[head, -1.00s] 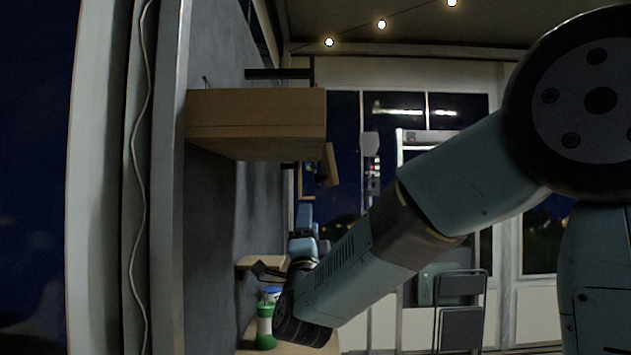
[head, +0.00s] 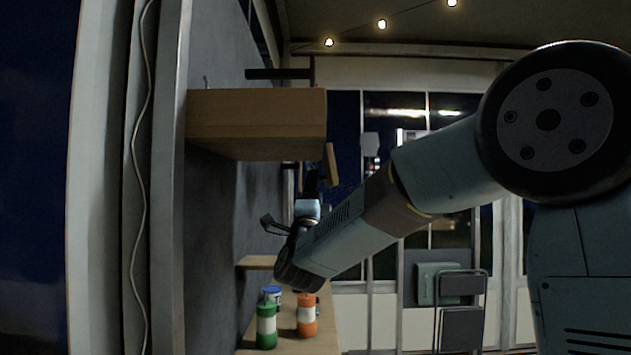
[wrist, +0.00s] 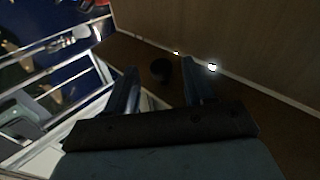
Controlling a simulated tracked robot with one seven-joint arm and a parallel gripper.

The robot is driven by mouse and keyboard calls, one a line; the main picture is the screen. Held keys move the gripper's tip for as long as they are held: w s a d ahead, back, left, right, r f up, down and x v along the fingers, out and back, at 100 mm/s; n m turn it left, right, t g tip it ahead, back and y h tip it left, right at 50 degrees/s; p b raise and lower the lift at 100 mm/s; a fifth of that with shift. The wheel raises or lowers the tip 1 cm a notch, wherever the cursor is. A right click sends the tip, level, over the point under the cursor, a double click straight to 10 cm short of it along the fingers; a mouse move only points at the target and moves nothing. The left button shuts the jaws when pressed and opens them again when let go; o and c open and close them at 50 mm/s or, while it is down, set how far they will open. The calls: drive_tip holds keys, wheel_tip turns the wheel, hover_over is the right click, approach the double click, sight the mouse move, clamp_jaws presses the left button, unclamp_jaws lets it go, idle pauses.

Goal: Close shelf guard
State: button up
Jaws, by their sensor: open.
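A wooden shelf box (head: 256,112) is fixed to the grey wall at the upper left in the head view. A small wooden piece (head: 331,165) hangs tilted just beyond its lower right corner. A dark bar (head: 278,74) juts from the wall above the box. I cannot tell for sure which part is the shelf guard. My gripper (wrist: 161,92) is open in the wrist view, with no object held. A dark round thing (wrist: 161,70) shows beyond its fingers, close to a brown wooden surface (wrist: 220,35). In the head view my gripper is below the box, its fingertips dark and unclear.
Below my arm, a green bottle (head: 266,326), an orange bottle (head: 307,315) and a blue-lidded container (head: 272,294) stand on a wooden counter (head: 290,344). A small wooden ledge (head: 256,262) is on the wall. Folded chairs (head: 461,310) stand at the back right.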

drive_tip(key=shift+x, duration=1.6)
drive_tip(key=shift+c, duration=0.3)
clamp_jaws()
